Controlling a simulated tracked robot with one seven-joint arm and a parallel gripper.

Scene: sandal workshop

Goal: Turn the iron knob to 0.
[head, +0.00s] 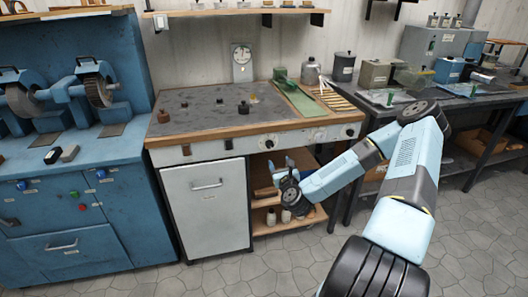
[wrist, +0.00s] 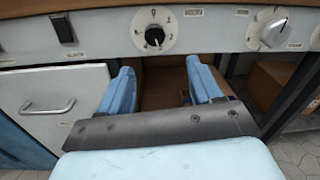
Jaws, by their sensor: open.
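A black knob on a white numbered dial (wrist: 154,36) is on the bench's front panel in the wrist view. The 0 is at the dial's top, and a pale mark on the knob appears to point downward, away from it. It also shows in the head view (head: 268,144). A pale knob (wrist: 272,30) is farther right on the panel. I cannot read which label says iron. My gripper (wrist: 162,80) is open and empty, its blue fingers apart, below and in front of the panel. In the head view my gripper (head: 280,172) hangs before the bench's open shelf.
A black rocker switch (wrist: 63,28) is left of the dial. A white cabinet door with a handle (head: 207,185) is below the panel at left. Bottles (head: 286,214) stand on the low shelf. The bench top (head: 200,118) holds small dark items and a green tool (head: 300,98).

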